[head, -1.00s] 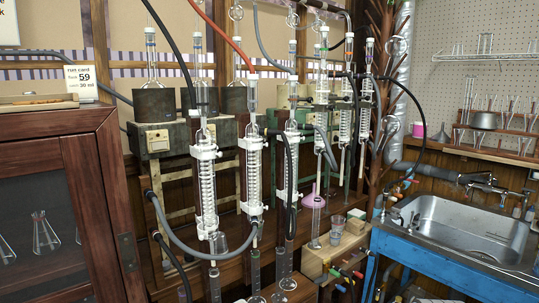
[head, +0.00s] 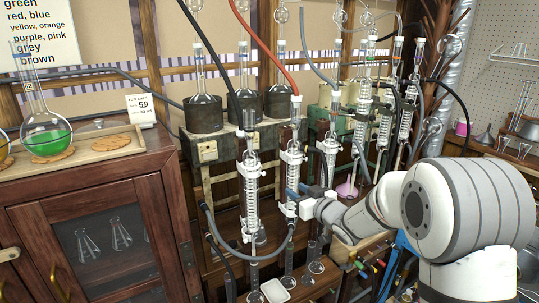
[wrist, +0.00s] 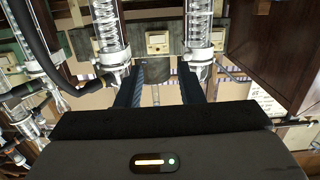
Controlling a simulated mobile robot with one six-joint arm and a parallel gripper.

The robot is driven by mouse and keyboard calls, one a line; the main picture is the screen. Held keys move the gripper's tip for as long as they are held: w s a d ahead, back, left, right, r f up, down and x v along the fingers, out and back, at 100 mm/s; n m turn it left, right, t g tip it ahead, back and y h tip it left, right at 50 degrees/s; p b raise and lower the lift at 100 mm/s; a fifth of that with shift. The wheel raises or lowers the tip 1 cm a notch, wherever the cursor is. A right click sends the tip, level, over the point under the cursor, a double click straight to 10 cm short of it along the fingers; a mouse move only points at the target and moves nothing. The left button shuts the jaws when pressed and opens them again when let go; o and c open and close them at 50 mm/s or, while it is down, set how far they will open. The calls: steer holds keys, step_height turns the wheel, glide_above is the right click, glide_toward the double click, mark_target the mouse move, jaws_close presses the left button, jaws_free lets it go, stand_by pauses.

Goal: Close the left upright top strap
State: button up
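The left upright glass condenser (head: 251,197) has a white top strap (head: 248,170) around its upper part and a second white strap (head: 250,223) lower down. I cannot tell whether the top strap is open or closed. In the wrist view, which looks upside down, a white strap (wrist: 200,56) on the right condenser and another (wrist: 115,58) on the left one appear beyond my gripper (wrist: 162,75). Its two dark blue fingers are apart with nothing held between them. In the head view, my gripper (head: 296,192) is in front of the second condenser (head: 292,175), partly covering it.
Hoses hang close by: a grey one (head: 228,247) loops low and a red one (head: 268,48) runs above. Heating mantles with flasks (head: 203,112) stand behind. A wooden cabinet (head: 85,195) is on the left, with a green-filled flask (head: 47,138) on top.

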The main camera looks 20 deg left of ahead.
steer(key=n+g+y+p, duration=0.1)
steer(key=y, duration=0.1)
glide_toward(255, 174)
steer(key=w+d, duration=0.2)
steer(key=p+x, duration=0.2)
steer(key=x, duration=0.5)
steer(key=shift+w+f, duration=0.2)
steer(key=shift+a, duration=0.1)
jaws_close()
